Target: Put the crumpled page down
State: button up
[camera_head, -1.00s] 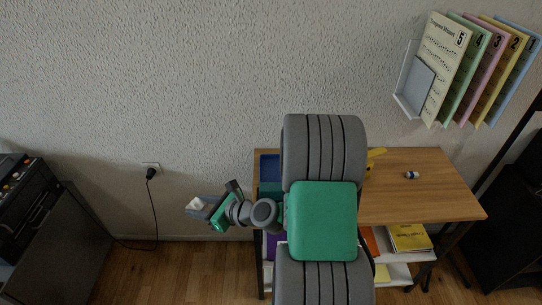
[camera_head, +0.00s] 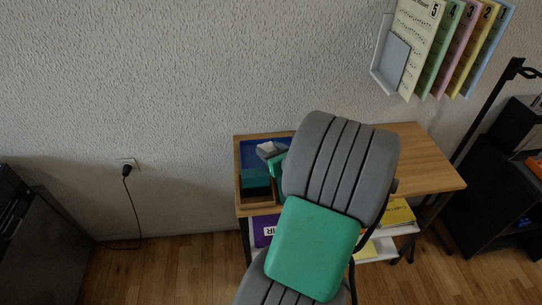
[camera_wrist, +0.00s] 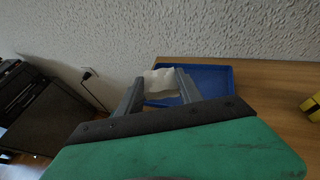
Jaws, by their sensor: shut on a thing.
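The crumpled page (camera_wrist: 162,82) is a small white lump held between the two grey fingers of my gripper (camera_wrist: 160,88) in the wrist view. My gripper is shut on it. A blue tray (camera_wrist: 215,78) lies beyond and below the page on the wooden table, and the page overlaps it in the picture. I cannot tell how high the page is above the tray.
The wooden table top (camera_head: 425,165) shows to the right of my arm, which hides its middle. A dark teal compartment (camera_head: 255,185) is at the table's left front. A wall rack holds coloured numbered booklets (camera_head: 418,45). A yellow thing (camera_wrist: 312,106) sits at the right in the wrist view.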

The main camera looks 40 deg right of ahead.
aim_at(271, 145)
jog(key=w+d+f, duration=0.1)
jog(key=w, duration=0.1)
jog(key=w+d+f, duration=0.1)
jog(key=d, duration=0.1)
jog(key=shift+w+d+f, duration=0.3)
jog(key=shift+w+f, duration=0.05)
jog(key=w+d+f, duration=0.1)
jog(key=w+d+f+b, duration=0.1)
jog(key=f, duration=0.1)
jog(key=w+d+f, duration=0.1)
jog(key=f, duration=0.1)
jog(key=shift+d, duration=0.1)
jog(key=shift+w+d+f+b, duration=0.15)
jog(key=shift+f+b, duration=0.2)
jog(key=shift+f, duration=1.45)
jog(key=o, duration=1.3)
jog(key=shift+f, duration=0.1)
